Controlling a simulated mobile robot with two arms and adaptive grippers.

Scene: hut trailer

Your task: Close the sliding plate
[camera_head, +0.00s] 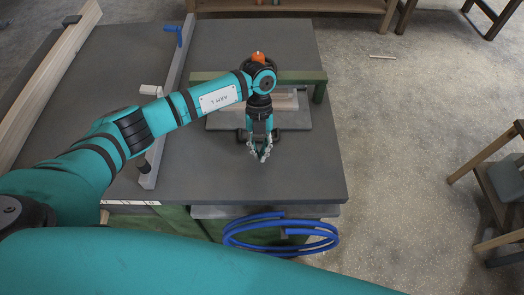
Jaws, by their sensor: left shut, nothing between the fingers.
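The sliding plate is probably the flat grey plate (291,120) lying on the dark table top (310,180). A green frame (300,76) stands over its far side, and light wooden pieces (285,101) show behind my arm. My left arm reaches in from the left. My left gripper (262,156) points down over the near edge of the plate, with its fingers together and nothing between them. A dark handle-like part (241,135) shows beside the gripper, partly hidden by it. I cannot tell whether the gripper touches it. My right gripper is not in view.
A grey rail (176,75) with a blue handle (179,33) runs along the table left of the plate. A wooden plank (50,75) lies at the far left. Blue hose (280,238) hangs at the front edge. A chair (500,190) stands right. The table's right front is clear.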

